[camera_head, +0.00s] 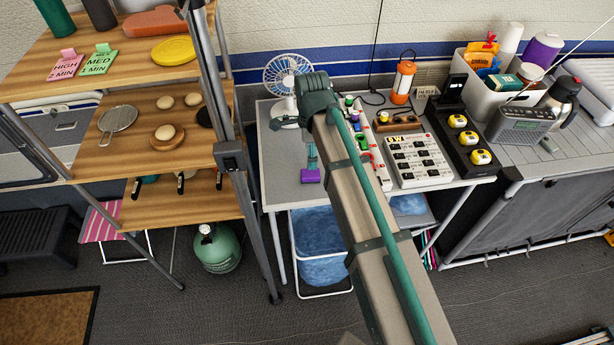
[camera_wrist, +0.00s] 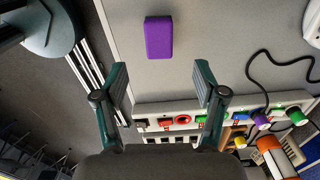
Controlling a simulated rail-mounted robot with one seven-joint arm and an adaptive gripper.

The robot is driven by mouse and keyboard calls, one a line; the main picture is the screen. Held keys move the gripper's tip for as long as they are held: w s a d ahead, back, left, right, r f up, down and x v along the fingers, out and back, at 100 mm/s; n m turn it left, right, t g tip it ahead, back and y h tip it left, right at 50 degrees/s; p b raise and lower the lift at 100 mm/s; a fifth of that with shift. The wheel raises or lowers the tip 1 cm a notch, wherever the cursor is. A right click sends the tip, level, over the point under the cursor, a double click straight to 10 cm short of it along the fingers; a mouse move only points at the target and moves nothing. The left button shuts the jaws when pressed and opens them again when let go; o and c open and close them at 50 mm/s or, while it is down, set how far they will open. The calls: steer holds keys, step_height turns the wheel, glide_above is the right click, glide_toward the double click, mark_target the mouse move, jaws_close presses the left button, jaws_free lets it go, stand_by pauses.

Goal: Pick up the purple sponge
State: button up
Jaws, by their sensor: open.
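The purple sponge (camera_head: 311,176) lies on the light grey table (camera_head: 275,180) near its front left part. In the wrist view the sponge (camera_wrist: 158,37) is a small purple block, in full view, beyond the fingertips and slightly left of centre between them. My gripper (camera_wrist: 160,78) is open, with its two green fingers apart and nothing between them. In the head view my gripper (camera_head: 312,158) is partly hidden by my arm, and a fingertip shows just behind the sponge. The sponge is not between the fingers.
A white power strip (camera_wrist: 180,119) with several plugs runs along the table right of the sponge. A white fan (camera_head: 288,78) stands behind, and a white switch panel (camera_head: 418,160) lies farther right. A wooden shelf (camera_head: 160,150) is at left. The surface around the sponge is bare.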

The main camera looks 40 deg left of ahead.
mark_target(310, 173)
steer(key=shift+s+f+p, duration=0.1)
steer(key=shift+f+p, duration=1.1)
steer(key=shift+f, duration=3.3)
steer(key=c, duration=1)
